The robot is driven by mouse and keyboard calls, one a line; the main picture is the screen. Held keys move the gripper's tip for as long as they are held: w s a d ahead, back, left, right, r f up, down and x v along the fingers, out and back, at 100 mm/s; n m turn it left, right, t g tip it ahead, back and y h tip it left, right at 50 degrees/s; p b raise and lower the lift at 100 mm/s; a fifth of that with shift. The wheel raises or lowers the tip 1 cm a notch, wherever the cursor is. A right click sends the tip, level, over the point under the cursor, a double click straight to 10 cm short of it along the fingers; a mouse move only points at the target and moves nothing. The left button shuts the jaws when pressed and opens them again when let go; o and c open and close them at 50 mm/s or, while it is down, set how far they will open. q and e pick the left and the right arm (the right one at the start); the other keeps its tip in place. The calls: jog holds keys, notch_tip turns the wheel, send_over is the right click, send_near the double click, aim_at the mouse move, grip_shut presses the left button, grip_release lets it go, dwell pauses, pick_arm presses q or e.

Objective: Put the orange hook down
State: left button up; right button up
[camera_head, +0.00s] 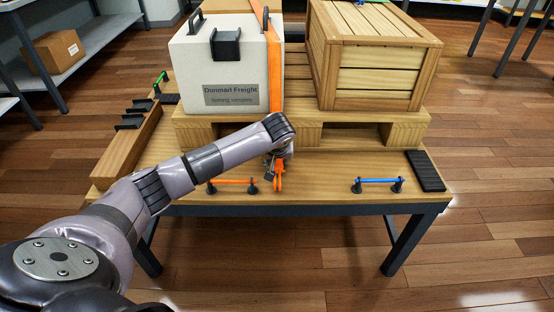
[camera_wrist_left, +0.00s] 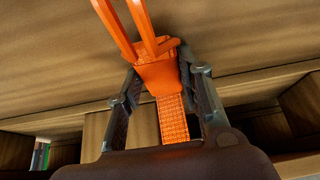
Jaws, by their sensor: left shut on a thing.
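The orange hook (camera_head: 279,177) hangs below my left gripper (camera_head: 276,158) in the head view, near the front edge of the table. In the left wrist view the hook (camera_wrist_left: 158,72) sits between the two fingers of my left gripper (camera_wrist_left: 160,60), its two prongs pointing away. The gripper is shut on it. Orange webbing (camera_wrist_left: 173,120) runs from the hook back between the fingers. In the head view an orange strap (camera_head: 274,60) passes over the white box (camera_head: 195,70). My wrist hides part of the strap below. My right gripper is not in view.
The white box and a wooden crate (camera_head: 375,75) stand on a pallet (camera_head: 355,118) on the table (camera_head: 320,190). An orange bar (camera_head: 232,181) and a blue bar (camera_head: 378,180) stand on black supports along the front. A black pad (camera_head: 425,170) lies at right.

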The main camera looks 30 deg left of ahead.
pick_arm(q)
jog(key=shift+f, duration=0.1)
jog(key=o, duration=0.8)
jog(key=shift+s+f, duration=0.1)
jog(key=shift+f, duration=0.05)
